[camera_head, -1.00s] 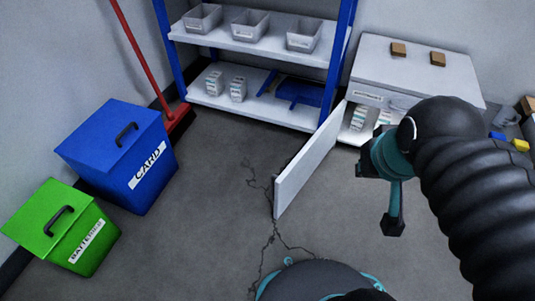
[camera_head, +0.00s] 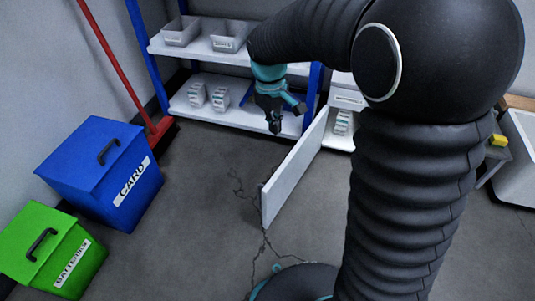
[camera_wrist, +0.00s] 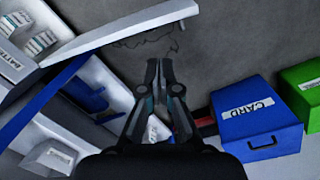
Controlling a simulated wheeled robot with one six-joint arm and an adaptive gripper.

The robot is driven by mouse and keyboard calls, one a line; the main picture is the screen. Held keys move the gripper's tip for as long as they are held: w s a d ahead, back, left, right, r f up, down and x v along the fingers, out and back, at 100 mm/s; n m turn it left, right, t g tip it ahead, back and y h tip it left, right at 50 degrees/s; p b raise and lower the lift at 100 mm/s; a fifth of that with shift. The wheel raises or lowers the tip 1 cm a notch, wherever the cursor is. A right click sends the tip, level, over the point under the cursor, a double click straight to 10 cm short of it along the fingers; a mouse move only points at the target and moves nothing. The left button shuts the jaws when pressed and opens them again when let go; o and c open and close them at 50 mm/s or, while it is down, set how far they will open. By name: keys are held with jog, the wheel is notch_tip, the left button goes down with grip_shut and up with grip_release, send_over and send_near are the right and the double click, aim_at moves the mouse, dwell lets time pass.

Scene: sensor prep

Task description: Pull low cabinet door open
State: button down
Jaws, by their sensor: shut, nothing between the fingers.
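The low cabinet door (camera_head: 292,172) is a white panel that stands swung open, sticking out from the cabinet (camera_head: 345,100) into the room. Small labelled boxes (camera_head: 342,122) show inside the opening. In the wrist view the door (camera_wrist: 150,22) shows at the top left, edge-on. My gripper (camera_head: 275,128) is in the air to the left of the door, in front of the shelf, and not touching the door. Its fingers (camera_wrist: 160,62) are together and empty. My arm hides much of the cabinet's top and right side.
A blue CARD bin (camera_head: 105,170) and a green battery bin (camera_head: 48,250) stand at the left. A red broom (camera_head: 115,60) leans by the wall. A blue-framed shelf (camera_head: 235,115) holds grey tubs (camera_head: 181,32) and small boxes. The cracked floor between bins and door is clear.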

jog(key=w+a+f+n+g+h, duration=0.1)
jog(key=w+a+f+n, duration=0.15)
jog(key=f, duration=0.35)
jog(key=w+a+f+n+g, duration=0.1)
jog(key=w+a+f, duration=0.25)
jog(key=f, duration=0.25)
jog(key=s+d+f+b, duration=0.2)
jog(key=s+d+f, duration=0.2)
jog(key=f, duration=0.5)
jog(key=shift+d+f, duration=0.25)
jog(key=shift+d, duration=0.05)
jog(key=shift+s, duration=0.1)
